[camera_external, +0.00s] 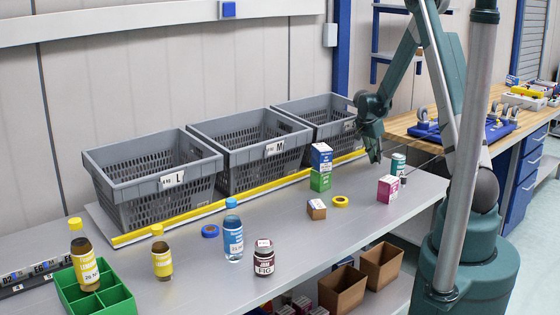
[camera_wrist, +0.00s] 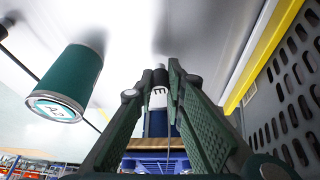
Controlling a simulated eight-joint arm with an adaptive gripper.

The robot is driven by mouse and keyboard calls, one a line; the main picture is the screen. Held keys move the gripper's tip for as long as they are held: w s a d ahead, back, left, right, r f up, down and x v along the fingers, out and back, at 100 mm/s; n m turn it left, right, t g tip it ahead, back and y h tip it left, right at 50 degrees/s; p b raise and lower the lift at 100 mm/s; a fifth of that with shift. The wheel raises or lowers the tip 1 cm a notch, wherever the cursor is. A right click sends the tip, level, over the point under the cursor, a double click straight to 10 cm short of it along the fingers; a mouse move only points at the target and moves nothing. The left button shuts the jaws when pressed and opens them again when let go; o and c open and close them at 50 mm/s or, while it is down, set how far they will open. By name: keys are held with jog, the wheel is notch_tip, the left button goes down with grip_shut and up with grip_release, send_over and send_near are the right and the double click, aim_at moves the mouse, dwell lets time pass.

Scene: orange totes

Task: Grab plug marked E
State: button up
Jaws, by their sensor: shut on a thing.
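The plug marked E (camera_wrist: 159,97) shows in the wrist view between my fingers. It has a dark tip, a white band with a black E, and a dark blue part below. My gripper (camera_external: 375,155) is over the right part of the grey table in the external view, beside the third grey crate. In the wrist view, my gripper (camera_wrist: 158,80) is shut on the plug, with a green finger on each side. In the external view I cannot make out the plug at the fingertips.
A teal can (camera_external: 398,165) stands close to the right of my gripper; the can also shows in the wrist view (camera_wrist: 72,75). A pink box (camera_external: 387,189) stands in front. Stacked blue and green boxes (camera_external: 321,167) are left. Grey crates (camera_external: 205,165) line the back behind a yellow strip.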

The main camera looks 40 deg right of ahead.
jog(key=shift+r, duration=4.25)
